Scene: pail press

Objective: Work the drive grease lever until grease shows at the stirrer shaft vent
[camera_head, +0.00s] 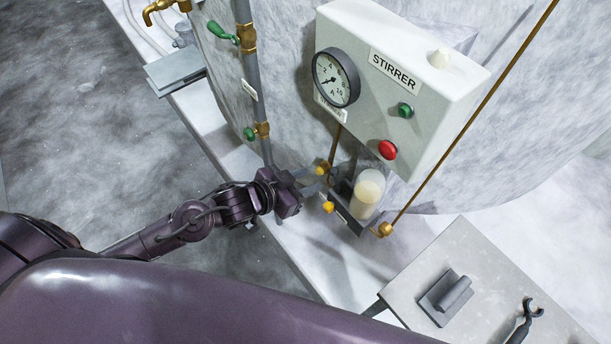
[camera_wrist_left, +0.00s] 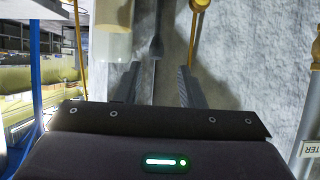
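The grease unit is low on the wall in the head view, with a clear reservoir (camera_head: 368,192) partly full of cream-coloured grease. My left gripper (camera_head: 318,181) is just left of it, fingers pointing at it. In the left wrist view the two fingers (camera_wrist_left: 157,80) are spread apart. A dark narrow bar (camera_wrist_left: 157,45), which looks like the grease lever, lies ahead between their lines; I see no contact. The reservoir (camera_wrist_left: 113,14) shows at the top there. I cannot make out the stirrer shaft vent. My right gripper is not in view.
A white STIRRER box (camera_head: 400,85) with a gauge (camera_head: 336,78), green button and red button is above the unit. A brass pipe (camera_head: 465,115) rises at right. A grey pipe with green-handled valves (camera_head: 222,32) stands at left. A grey plate (camera_head: 470,265) holds a block and a spanner.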

